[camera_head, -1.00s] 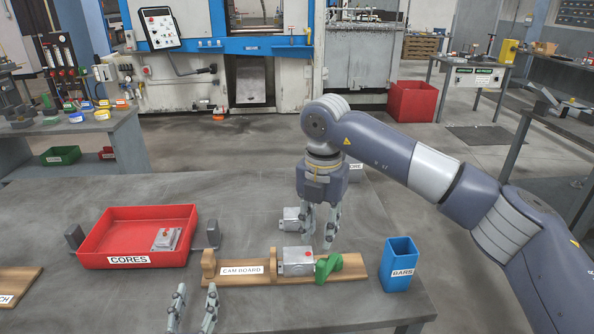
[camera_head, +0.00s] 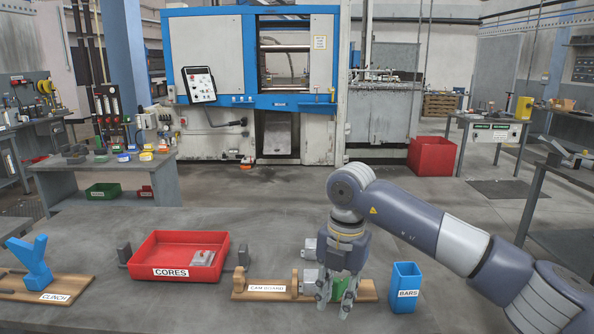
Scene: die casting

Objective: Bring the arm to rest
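My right arm comes in from the right. Its gripper (camera_head: 334,306) points down with two fingers apart, and it seems empty. In the picture it overlaps the right part of the wooden cam board (camera_head: 268,289). A green part (camera_head: 341,287) on the board shows between and behind the fingers; I cannot tell whether they touch it. A grey metal block (camera_head: 309,276) on the board is partly hidden by the gripper. Another grey block (camera_head: 309,250) lies behind the board, also partly covered. My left gripper is out of view.
A red CORES tray (camera_head: 150,272) holding a grey part (camera_head: 202,258) stands left of the board. A blue BARS bin (camera_head: 405,288) stands close right of the gripper. A blue Y-shaped piece (camera_head: 33,262) is on the CLINCH board (camera_head: 82,287) at far left. Bare tabletop lies between.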

